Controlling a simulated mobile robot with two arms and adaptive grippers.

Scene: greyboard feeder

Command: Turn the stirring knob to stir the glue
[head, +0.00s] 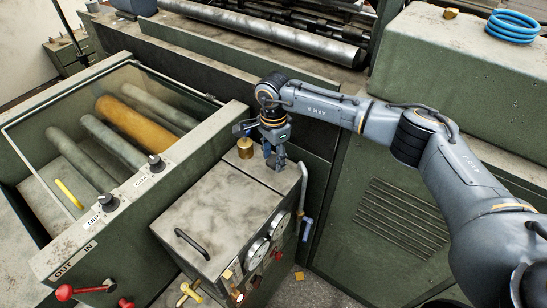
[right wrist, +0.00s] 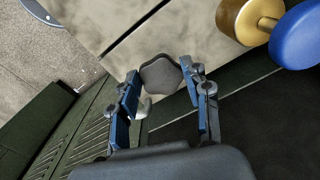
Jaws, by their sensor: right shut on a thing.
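The stirring knob is a dark grey lobed knob (right wrist: 160,76) on top of the grey metal glue box (head: 208,205). In the right wrist view it sits between the two blue-padded fingers of my right gripper (right wrist: 163,80), which is shut on it. In the head view my right gripper (head: 275,161) points down at the back right of the box top and hides the knob. My left gripper is not in view.
A brass fitting (head: 245,148) stands just left of my right gripper; its blue cap (right wrist: 298,36) shows in the right wrist view. A roller tray (head: 30,120) lies left. The box front carries gauges (head: 257,252) and valves. A blue-handled pipe (head: 307,226) runs down its right side.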

